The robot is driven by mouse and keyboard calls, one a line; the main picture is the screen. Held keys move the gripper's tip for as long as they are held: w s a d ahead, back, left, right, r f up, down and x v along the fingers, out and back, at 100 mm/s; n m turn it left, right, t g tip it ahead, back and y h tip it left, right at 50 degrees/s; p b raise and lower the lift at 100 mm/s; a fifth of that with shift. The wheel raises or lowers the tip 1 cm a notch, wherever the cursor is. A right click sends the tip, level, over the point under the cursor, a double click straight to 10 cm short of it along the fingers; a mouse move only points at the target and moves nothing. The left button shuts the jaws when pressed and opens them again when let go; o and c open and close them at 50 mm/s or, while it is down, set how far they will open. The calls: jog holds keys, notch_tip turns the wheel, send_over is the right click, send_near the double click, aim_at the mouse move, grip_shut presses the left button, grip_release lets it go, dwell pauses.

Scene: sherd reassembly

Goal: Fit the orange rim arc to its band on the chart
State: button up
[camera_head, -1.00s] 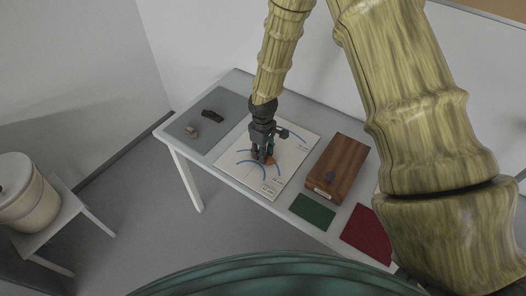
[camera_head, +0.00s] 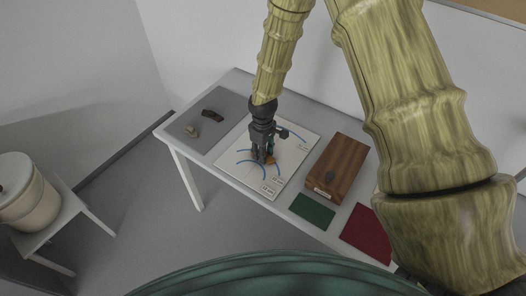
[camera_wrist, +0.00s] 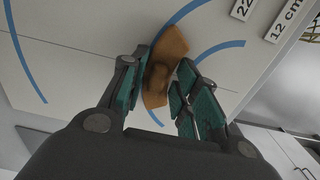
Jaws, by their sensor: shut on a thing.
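The orange rim arc (camera_wrist: 164,72) is a curved orange-brown sherd between my gripper's fingers in the wrist view. In the head view the orange rim arc (camera_head: 271,160) shows partly beside the fingers. My gripper (camera_wrist: 158,98) is shut on it, low over the chart; I cannot tell whether the sherd touches the paper. The white chart (camera_head: 290,150) carries several blue curved bands and size labels. In the wrist view the chart (camera_wrist: 85,40) shows one blue band (camera_wrist: 178,18) running under the sherd, others to the left and right. The fingers hide part of the sherd.
A grey mat (camera_head: 190,135) at the left holds a dark sherd (camera_head: 213,114) and a tan sherd (camera_head: 192,131). A wooden box (camera_head: 338,165) with a dark piece on top stands right of the chart. Green (camera_head: 312,211) and red (camera_head: 367,232) mats lie in front.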

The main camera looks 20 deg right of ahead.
dwell(0.4)
jog(key=o, duration=1.7)
jog(key=shift+r+p, duration=2.85)
jog(key=shift+r, duration=1.1)
